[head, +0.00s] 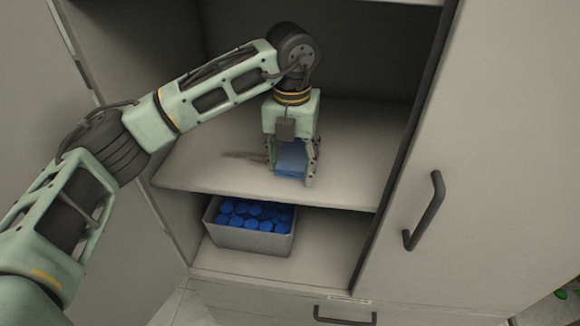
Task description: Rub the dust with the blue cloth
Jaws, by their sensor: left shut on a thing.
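The blue cloth (291,160) is between the fingers of my left gripper (291,172), which is shut on it. My left arm comes in from the left and the gripper points down at the shelf (355,150) of the open cabinet. The cloth is at the shelf surface, near its front edge; I cannot tell if it presses on it. A brown dust smear (243,155) lies on the shelf just left of the gripper. Part of the smear may be hidden behind the gripper. My right gripper is not in view.
A grey bin (250,239) with several blue caps (255,213) stands on the compartment floor below the shelf. The cabinet's side walls bound the shelf. A closed door with a dark handle (424,211) is at the right. The shelf's right part is clear.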

